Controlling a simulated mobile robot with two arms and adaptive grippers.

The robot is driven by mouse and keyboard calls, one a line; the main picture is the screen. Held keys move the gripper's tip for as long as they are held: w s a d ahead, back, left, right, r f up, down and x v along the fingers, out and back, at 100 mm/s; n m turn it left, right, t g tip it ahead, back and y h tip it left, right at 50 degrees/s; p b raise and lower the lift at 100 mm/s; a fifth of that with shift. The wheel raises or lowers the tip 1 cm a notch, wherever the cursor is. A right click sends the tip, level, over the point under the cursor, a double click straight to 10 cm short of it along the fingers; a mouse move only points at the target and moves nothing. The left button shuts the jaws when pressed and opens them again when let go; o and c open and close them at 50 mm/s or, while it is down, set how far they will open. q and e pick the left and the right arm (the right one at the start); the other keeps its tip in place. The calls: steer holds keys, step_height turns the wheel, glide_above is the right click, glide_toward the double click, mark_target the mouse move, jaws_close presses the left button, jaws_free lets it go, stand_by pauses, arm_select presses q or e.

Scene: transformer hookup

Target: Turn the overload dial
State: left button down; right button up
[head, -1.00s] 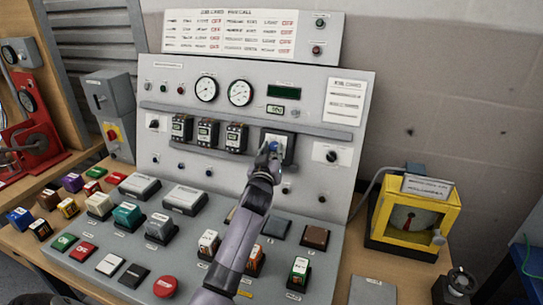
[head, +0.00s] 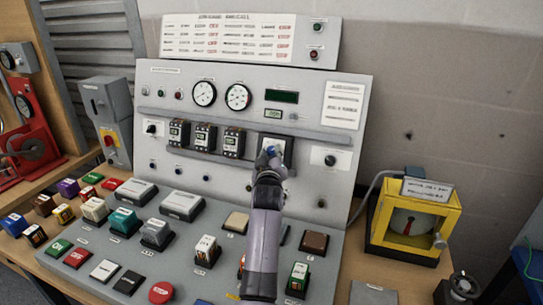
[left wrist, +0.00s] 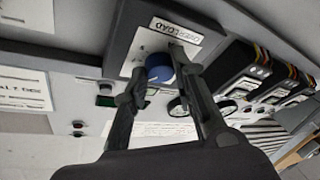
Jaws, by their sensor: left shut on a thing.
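The overload dial is a round blue knob (left wrist: 158,68) on a light plate with an "OVERLOAD" label (left wrist: 177,30), set in a dark square housing (left wrist: 122,42). In the head view the housing (head: 288,143) sits on the upright panel, right of the breakers, and the knob is mostly hidden by my gripper. My left gripper (head: 270,156) is at the knob. In the left wrist view its two fingers (left wrist: 160,78) are closed on either side of the blue knob. My right gripper is in neither view.
Three breakers (head: 205,137) stand left of the housing, and a small dial (head: 330,158) is to its right. Gauges (head: 238,97) are above. The sloped desk below holds several loose blocks and buttons (head: 162,292). A yellow meter box (head: 377,235) stands at right.

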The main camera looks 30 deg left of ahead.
arm_select(q)
steer(key=c, duration=1.3)
jaws_free()
step_height(320, 180, up, 10)
